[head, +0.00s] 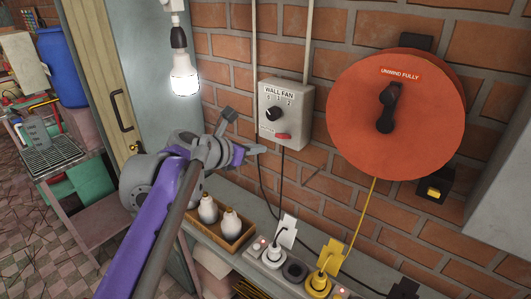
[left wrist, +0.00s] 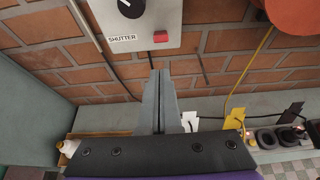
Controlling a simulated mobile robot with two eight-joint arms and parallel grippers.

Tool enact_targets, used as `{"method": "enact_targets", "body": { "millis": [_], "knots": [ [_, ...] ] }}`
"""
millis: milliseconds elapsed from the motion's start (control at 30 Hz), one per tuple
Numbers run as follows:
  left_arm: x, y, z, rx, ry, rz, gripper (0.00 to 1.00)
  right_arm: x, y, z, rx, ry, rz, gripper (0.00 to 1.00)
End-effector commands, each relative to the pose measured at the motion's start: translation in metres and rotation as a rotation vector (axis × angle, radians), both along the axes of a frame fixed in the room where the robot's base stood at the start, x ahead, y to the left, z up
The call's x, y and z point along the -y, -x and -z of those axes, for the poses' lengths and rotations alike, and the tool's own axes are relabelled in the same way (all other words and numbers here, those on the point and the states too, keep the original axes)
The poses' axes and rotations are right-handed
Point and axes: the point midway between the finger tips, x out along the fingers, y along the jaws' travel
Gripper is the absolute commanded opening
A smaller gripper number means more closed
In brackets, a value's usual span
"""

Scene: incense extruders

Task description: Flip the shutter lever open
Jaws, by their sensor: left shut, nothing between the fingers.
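A grey wall box (head: 292,108) labelled "WALL FAN" is mounted on the brick wall. It has a black dial (head: 273,114) and, at its lower edge, a small red lever (head: 283,136). In the left wrist view the red lever (left wrist: 160,36) sits right of a "SHUTTER" label (left wrist: 122,38). My left gripper (head: 262,149) is shut and empty, just below and left of the box in the head view. In the left wrist view its fingertips (left wrist: 160,73) point up toward the lever, with a visible gap between. My right gripper is not in view.
A large orange cable reel (head: 400,120) hangs right of the box. Cables run down from the box. A ledge below carries a wooden tray (head: 232,245) with white bulbs and a power strip (head: 250,262) with plugs. A lit bulb (head: 184,80) hangs above my left arm.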

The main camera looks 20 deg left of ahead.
Motion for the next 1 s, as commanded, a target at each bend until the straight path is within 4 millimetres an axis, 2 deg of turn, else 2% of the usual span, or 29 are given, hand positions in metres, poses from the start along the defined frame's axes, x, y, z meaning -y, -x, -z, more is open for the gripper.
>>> {"method": "enact_targets", "body": {
  "millis": [100, 233, 767, 867, 967, 1000],
  "knots": [
    [-0.005, 0.012, -0.013, 0.000, 0.000, -0.002, 0.00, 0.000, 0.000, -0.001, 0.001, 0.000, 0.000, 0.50],
    [-0.007, 0.019, -0.019, 0.000, 0.000, -0.001, 0.00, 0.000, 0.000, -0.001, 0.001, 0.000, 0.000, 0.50],
    [-0.007, 0.021, -0.020, 0.001, -0.005, 0.003, 0.00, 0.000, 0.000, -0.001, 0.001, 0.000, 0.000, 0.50],
    [0.000, 0.029, -0.011, 0.006, -0.081, 0.050, 0.00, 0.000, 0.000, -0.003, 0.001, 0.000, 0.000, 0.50],
    [0.016, 0.050, 0.014, 0.021, -0.290, 0.186, 0.00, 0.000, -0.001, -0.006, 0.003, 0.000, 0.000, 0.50],
    [0.023, 0.063, 0.029, 0.033, -0.412, 0.267, 0.00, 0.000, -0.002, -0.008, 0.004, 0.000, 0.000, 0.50]
  ]
}}
